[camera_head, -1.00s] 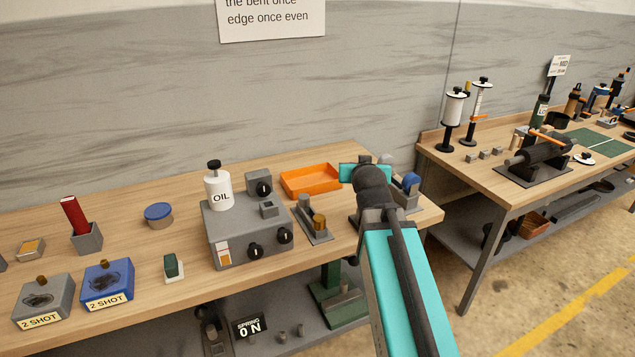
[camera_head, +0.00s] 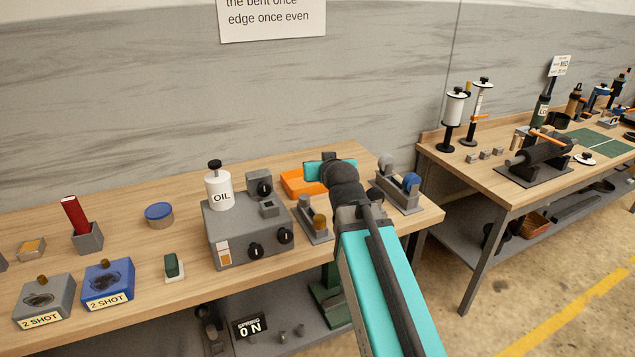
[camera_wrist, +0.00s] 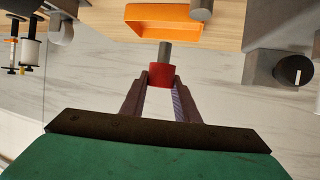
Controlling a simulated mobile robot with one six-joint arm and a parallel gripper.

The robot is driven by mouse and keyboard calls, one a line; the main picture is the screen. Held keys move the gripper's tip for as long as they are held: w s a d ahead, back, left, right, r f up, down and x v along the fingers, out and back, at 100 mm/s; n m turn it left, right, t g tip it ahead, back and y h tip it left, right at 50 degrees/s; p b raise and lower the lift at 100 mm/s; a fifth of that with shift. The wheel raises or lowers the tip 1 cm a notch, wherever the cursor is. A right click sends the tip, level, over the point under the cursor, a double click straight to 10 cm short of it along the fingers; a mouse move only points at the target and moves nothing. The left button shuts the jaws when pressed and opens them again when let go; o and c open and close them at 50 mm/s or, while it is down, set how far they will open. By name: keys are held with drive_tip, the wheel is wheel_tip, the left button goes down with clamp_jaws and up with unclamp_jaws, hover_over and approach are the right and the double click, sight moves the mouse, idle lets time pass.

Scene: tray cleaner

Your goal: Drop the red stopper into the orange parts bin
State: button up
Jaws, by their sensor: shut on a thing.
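The orange parts bin (camera_head: 293,186) stands on the wooden bench, with my arm hiding its right part in the head view. It also shows at the top of the wrist view (camera_wrist: 150,30). My gripper (camera_wrist: 162,78) is shut on the red stopper (camera_wrist: 161,72), which sits between the fingertips with a grey end (camera_wrist: 165,50) pointing toward the bin. In the wrist view this end comes close to the bin's edge; I cannot tell the height between them. The stopper and fingertips are hidden behind my arm in the head view.
A grey machine (camera_head: 245,230) with a white oil bottle (camera_head: 218,190) stands left of the bin. A small grey fixture (camera_head: 315,225) is in front of the bin. Another fixture with a blue roller (camera_head: 410,183) stands right of my arm.

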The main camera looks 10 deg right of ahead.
idle(0.3)
drive_tip(key=r+p, duration=0.3)
drive_tip(key=d+r+p, duration=0.1)
drive_tip(key=r+p, duration=0.4)
drive_tip(key=p, duration=0.1)
drive_tip(key=shift+s+d+r, duration=0.2)
drive_tip(key=shift+d+r, duration=0.1)
drive_tip(key=shift+r, duration=0.1)
drive_tip(key=shift+d+r, duration=0.1)
drive_tip(key=shift+r, duration=0.15)
drive_tip(key=shift+d, duration=0.15)
